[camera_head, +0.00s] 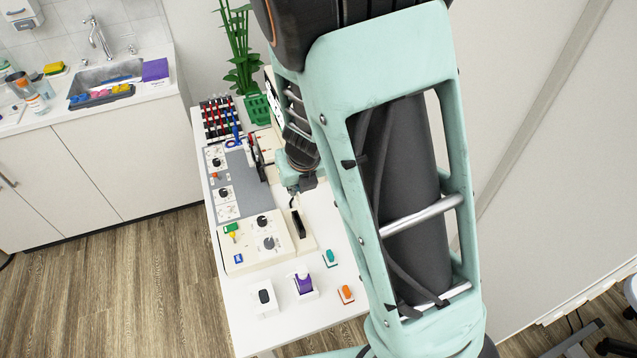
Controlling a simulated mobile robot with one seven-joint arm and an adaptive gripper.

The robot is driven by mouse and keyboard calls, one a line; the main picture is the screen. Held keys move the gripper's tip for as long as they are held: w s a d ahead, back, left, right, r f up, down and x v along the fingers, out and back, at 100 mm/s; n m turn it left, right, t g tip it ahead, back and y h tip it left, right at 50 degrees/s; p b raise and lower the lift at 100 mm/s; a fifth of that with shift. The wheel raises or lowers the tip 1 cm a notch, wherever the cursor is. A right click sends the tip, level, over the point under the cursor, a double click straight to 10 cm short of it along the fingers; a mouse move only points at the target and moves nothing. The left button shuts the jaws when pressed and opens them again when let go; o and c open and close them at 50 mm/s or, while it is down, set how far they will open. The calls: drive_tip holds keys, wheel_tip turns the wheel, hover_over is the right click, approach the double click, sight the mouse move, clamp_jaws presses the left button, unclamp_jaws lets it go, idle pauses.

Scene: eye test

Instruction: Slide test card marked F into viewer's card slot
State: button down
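My gripper (296,194) points down over the white table, partly behind my teal arm. Its fingers are small and dark here, and I cannot tell whether they are open or shut or hold anything. Just below it, a cream block with a dark upright slot-like part (299,224) stands beside a cream panel; this may be the viewer's card slot, but I cannot be sure. Dark upright plates (257,157) stand behind and left of the gripper. No letter F is readable, so I cannot pick out the test card.
A cream panel with black dials (253,247) and a grey board (236,186) cover the table's left side. A white dispenser with purple (304,284), an orange item (346,294) and a teal item (330,258) stand in front. A rack (217,119) and plant (240,50) are behind.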

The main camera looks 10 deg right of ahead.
sight(296, 200)
drive_tip(key=shift+w+a+f+b, duration=0.1)
drive_tip(key=shift+a+f+b, duration=0.05)
drive_tip(key=shift+f+b, duration=2.55)
drive_tip(key=shift+r, duration=0.15)
drive_tip(key=shift+f, duration=0.2)
drive_tip(key=shift+f+b, duration=2.45)
drive_tip(key=shift+f, duration=0.1)
drive_tip(key=c, duration=2.1)
unclamp_jaws()
drive_tip(key=shift+r, duration=0.1)
